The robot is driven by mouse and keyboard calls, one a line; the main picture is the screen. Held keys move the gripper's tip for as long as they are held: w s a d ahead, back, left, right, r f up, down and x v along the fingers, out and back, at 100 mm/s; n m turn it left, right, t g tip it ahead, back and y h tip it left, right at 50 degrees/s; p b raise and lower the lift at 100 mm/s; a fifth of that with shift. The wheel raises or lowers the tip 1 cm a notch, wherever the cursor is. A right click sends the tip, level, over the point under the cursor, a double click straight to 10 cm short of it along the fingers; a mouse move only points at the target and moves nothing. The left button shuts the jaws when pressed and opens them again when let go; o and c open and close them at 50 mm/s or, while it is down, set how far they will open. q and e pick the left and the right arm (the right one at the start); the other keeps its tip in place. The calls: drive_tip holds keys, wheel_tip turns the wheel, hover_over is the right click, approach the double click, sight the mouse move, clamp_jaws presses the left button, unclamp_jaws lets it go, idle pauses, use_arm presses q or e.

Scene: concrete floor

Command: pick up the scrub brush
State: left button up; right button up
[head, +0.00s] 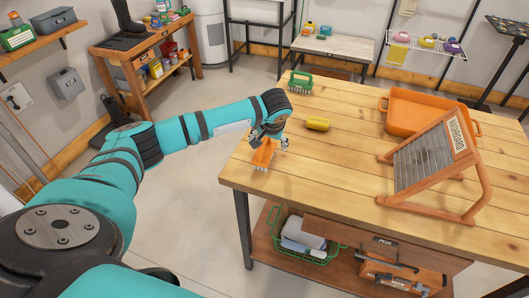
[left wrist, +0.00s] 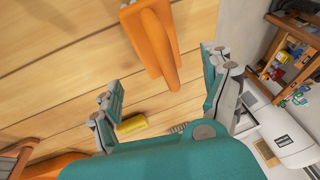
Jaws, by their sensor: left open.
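An orange scrub brush (head: 262,156) with a raised handle and pale bristles sits on the wooden table (head: 350,150) near its left corner. My left gripper (head: 268,138) is right above it and partly hides it. In the left wrist view, the brush's handle (left wrist: 157,45) shows beyond the fingertips, roughly in line with the gap between the spread fingers of my left gripper (left wrist: 163,85). The gripper is open, with nothing held between its fingers. My right gripper is not in view.
A yellow item (head: 318,123) lies close behind the brush; a green brush-like item (head: 300,82) stands at the back edge. A washboard (head: 430,165) and an orange tub (head: 405,128) occupy the right side. The table's front middle is clear.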

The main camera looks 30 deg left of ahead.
sight(266, 148)
use_arm(q)
drive_tip(key=x, duration=0.2)
drive_tip(key=s+p+x, duration=0.1)
drive_tip(key=x, duration=0.1)
drive_tip(key=shift+w+a+f, duration=0.15)
drive_tip(key=shift+f, duration=0.35)
drive_tip(key=shift+w+a+f, duration=0.1)
drive_tip(key=shift+w+f, duration=0.1)
drive_tip(key=shift+f, duration=0.2)
drive_tip(key=c, duration=1.3)
drive_tip(key=shift+r, duration=0.1)
